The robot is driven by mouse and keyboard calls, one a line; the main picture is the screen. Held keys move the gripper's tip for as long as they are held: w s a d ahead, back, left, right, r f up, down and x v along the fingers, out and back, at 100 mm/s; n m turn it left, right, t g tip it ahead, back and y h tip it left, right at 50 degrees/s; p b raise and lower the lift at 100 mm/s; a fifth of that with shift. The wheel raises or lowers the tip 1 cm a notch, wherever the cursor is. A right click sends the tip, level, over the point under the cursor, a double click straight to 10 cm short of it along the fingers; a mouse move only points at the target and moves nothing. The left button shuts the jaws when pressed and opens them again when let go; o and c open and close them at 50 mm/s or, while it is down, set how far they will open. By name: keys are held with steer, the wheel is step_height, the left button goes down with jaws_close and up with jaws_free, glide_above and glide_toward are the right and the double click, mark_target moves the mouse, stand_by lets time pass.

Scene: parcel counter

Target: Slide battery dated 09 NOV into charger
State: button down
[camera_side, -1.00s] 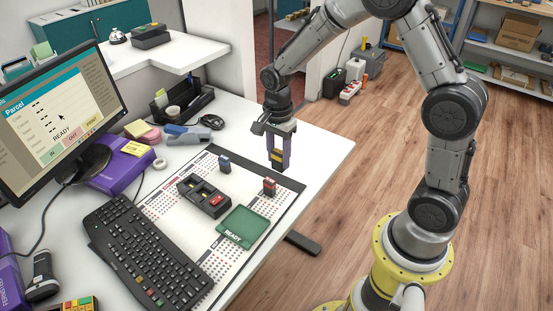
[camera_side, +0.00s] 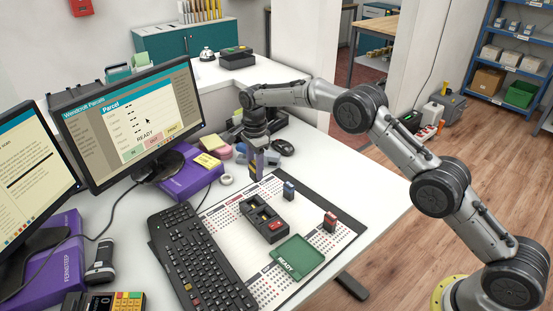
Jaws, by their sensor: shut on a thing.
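The black charger (camera_side: 252,207) lies on the white printed mat, with dark bays and a red part at its near end. My gripper (camera_side: 257,177) is shut on a small battery, mostly hidden between the purple fingers, with a trace of yellow showing. It is behind the charger in the picture; its exact height above the mat is hard to tell. A blue battery (camera_side: 289,191) stands on the mat right of the charger. A red battery (camera_side: 330,221) stands farther right, near the mat's edge. No date on any battery is legible.
A green READY tray (camera_side: 298,258) lies in front of the charger. A keyboard (camera_side: 199,262) is at left. A purple box (camera_side: 190,178), tape roll (camera_side: 226,180) and mouse (camera_side: 284,148) are near my gripper. Bare mat lies between charger and red battery.

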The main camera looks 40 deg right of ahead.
mark_target(253, 207)
steer(key=shift+s+a+f, duration=0.1)
steer(key=shift+a+f, duration=0.2)
steer(key=shift+f, duration=0.9)
steer(key=shift+s+a+f, duration=0.1)
steer(key=shift+a+f, duration=0.2)
steer(key=shift+f, duration=0.9)
steer(key=shift+a+f, duration=0.3)
steer(key=shift+f, duration=0.9)
steer(key=shift+f, duration=1.3)
steer(key=shift+c, duration=1.6)
jaws_free()
step_height(253, 207, up, 14)
